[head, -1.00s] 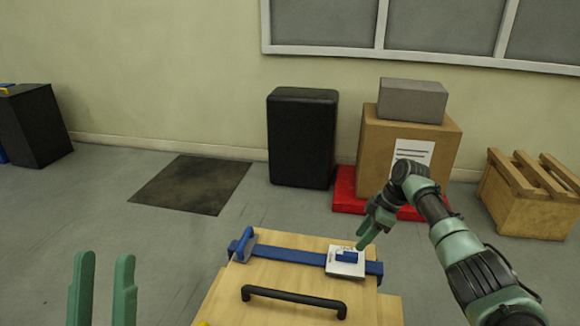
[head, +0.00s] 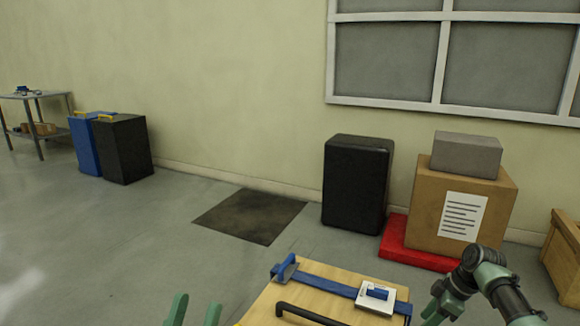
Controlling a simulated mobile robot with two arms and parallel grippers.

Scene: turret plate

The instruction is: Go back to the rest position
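My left gripper (head: 196,312) shows at the bottom edge as two green fingers, apart and with nothing between them. It is left of the wooden board (head: 330,275). The plate lies on a blue strip (head: 325,284) across the board. The lower parts of both arms are cut off.
A black handle (head: 310,314) and a blue handle (head: 284,268) stand on the board. Behind are a black cabinet (head: 356,185), a cardboard box (head: 425,205) on a red base (head: 395,248), and a wooden crate (head: 563,262). The floor at left is open, with a dark mat (head: 250,216).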

